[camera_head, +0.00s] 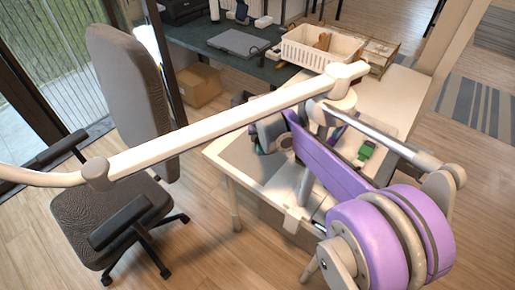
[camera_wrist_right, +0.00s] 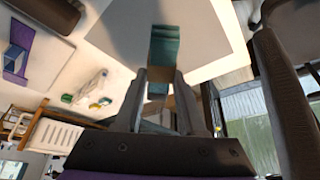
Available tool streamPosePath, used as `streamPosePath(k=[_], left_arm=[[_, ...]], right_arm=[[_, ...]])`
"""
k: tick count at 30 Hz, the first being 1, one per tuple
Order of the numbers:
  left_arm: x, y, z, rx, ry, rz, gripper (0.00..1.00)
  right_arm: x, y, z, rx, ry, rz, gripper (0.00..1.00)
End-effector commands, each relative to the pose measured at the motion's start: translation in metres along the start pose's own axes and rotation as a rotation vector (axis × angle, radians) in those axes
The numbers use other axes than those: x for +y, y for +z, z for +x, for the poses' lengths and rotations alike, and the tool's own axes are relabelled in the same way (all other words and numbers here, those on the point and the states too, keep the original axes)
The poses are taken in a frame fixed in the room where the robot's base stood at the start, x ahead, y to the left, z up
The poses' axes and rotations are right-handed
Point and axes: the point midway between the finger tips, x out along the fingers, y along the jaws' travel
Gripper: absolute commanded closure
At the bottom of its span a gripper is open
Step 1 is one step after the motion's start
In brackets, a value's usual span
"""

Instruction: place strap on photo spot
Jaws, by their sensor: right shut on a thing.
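My right gripper (camera_wrist_right: 160,76) is shut on a teal piece (camera_wrist_right: 165,45), which looks like the strap, in the right wrist view. The piece shows between the fingertips and beyond them, in front of a pale flat surface. In the head view my right gripper (camera_head: 267,137) is small and partly hidden by my own arm, above the near left part of the white table (camera_head: 222,160). The strap is not clear there. I cannot make out a marked photo spot, and I cannot tell whether the strap touches the surface. I cannot make out my left gripper.
A small green item (camera_head: 366,150) lies on the white table. A white basket (camera_head: 305,50) stands at its far end beside a wooden tray (camera_head: 370,52). A dark desk (camera_head: 210,35) is behind. An office chair (camera_head: 130,90) stands at the left; the floor between is free.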

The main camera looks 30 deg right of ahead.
Motion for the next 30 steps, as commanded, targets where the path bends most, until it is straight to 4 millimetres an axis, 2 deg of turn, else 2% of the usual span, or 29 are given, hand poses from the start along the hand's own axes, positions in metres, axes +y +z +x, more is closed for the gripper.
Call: streamPosePath(k=[6, 14, 19, 30], left_arm=[[0.0, 0.003, 0.004, -0.002, 0.0, 0.0, 0.35], [0.0, 0.004, 0.006, -0.002, 0.0, 0.0, 0.35], [0.0, 0.006, 0.009, -0.003, 0.0, 0.0, 0.35], [0.0, 0.007, 0.01, -0.004, 0.0, 0.0, 0.35]], right_arm=[[0.0, 0.018, 0.038, 0.0, 0.0, -0.001, 1.0], [0.0, 0.028, 0.059, 0.0, 0.0, -0.001, 1.0], [0.0, 0.038, 0.081, 0.0, 0.0, -0.001, 1.0], [0.0, 0.041, 0.087, 0.0, 0.0, -0.001, 1.0]])
